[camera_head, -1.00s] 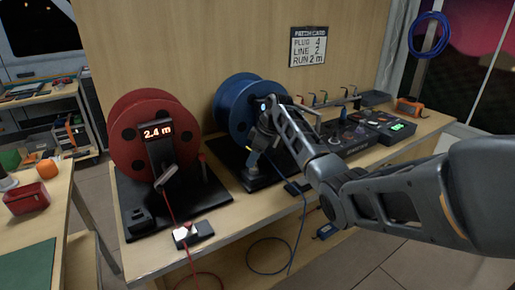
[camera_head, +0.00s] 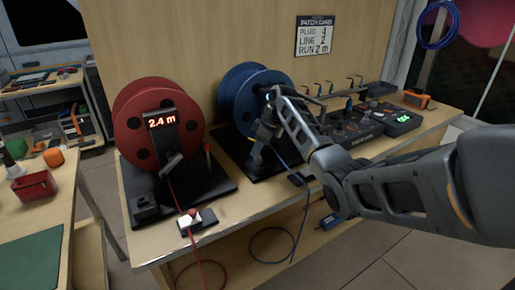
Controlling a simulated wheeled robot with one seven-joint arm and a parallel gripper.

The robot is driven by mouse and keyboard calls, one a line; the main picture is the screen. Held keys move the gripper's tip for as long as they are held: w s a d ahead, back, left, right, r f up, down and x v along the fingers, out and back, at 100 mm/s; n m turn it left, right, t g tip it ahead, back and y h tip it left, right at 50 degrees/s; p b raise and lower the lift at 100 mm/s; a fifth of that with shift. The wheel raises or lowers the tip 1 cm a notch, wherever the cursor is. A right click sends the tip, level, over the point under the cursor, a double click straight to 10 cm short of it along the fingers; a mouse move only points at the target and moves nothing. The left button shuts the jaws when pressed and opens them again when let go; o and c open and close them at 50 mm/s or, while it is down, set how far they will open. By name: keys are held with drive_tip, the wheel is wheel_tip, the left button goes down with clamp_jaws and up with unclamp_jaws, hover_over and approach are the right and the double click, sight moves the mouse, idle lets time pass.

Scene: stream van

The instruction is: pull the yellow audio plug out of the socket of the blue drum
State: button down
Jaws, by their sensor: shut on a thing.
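The blue drum (camera_head: 237,97) stands on a black base on the bench, behind my gripper (camera_head: 264,131). My gripper points down in front of the drum's right side and covers part of its stand. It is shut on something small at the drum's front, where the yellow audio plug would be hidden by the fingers. I cannot make out the plug or the socket. A blue cable (camera_head: 307,195) runs from near my gripper over the bench's front edge and loops below.
A red drum (camera_head: 133,126) reading 2.4 m stands close on the left, with its red cable hanging down. A black mixer desk (camera_head: 350,134) and a box with a green display (camera_head: 402,119) lie to the right. A patch card (camera_head: 314,36) hangs on the wall.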

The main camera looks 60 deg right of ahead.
drive_tip(key=c, duration=1.6)
unclamp_jaws()
clamp_jaws()
drive_tip(key=shift+r+p, duration=1.2)
drive_tip(key=shift+r, duration=0.35)
drive_tip(key=shift+r+p, duration=1.05)
drive_tip(key=shift+r, duration=0.35)
